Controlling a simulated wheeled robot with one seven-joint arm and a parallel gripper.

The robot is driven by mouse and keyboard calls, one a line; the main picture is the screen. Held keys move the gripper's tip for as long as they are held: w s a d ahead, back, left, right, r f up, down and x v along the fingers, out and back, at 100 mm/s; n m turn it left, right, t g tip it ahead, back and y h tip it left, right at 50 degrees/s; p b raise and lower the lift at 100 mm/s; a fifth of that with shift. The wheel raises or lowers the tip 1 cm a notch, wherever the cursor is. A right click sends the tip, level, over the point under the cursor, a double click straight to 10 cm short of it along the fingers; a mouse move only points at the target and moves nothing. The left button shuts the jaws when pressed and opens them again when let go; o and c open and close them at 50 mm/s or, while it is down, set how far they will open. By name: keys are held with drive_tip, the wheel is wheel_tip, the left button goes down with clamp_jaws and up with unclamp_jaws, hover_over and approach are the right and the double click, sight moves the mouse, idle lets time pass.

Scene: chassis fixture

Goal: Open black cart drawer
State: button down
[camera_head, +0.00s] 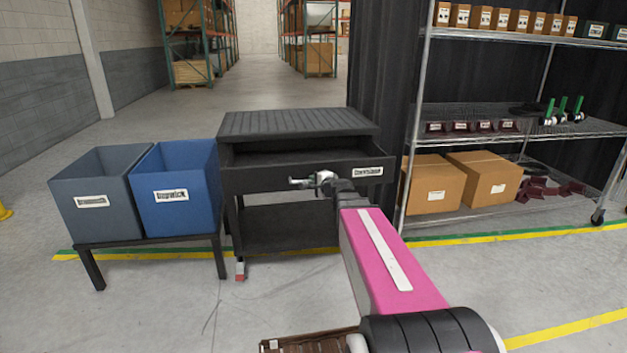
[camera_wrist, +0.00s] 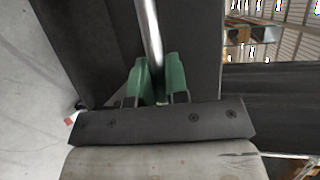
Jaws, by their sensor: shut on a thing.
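The black cart (camera_head: 300,122) stands in the middle of the head view, with a ribbed top and a lower shelf. Its drawer (camera_head: 270,181) is pulled part way out toward me, and the dark inside shows above the front panel. A white label (camera_head: 368,172) is at the panel's right end. My gripper (camera_head: 312,181) is at the middle of the drawer front. In the wrist view, the green fingers of my gripper (camera_wrist: 160,80) are shut on a round metal handle bar (camera_wrist: 149,30). The fingers hide part of the bar.
A grey bin (camera_head: 95,200) and a blue bin (camera_head: 182,195) stand on a low black stand left of the cart. A wire shelf rack (camera_head: 480,212) with cardboard boxes (camera_head: 432,184) stands to the right. Floor in front of the cart's left side is clear.

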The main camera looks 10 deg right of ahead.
drive_tip(key=shift+s, duration=0.25)
drive_tip(key=c, duration=1.1)
unclamp_jaws()
drive_tip(key=shift+c, duration=0.2)
drive_tip(key=shift+s, duration=0.1)
drive_tip(key=v, duration=1)
drive_tip(key=shift+s, duration=0.25)
drive_tip(key=shift+d+r, duration=0.1)
drive_tip(key=shift+d, duration=0.05)
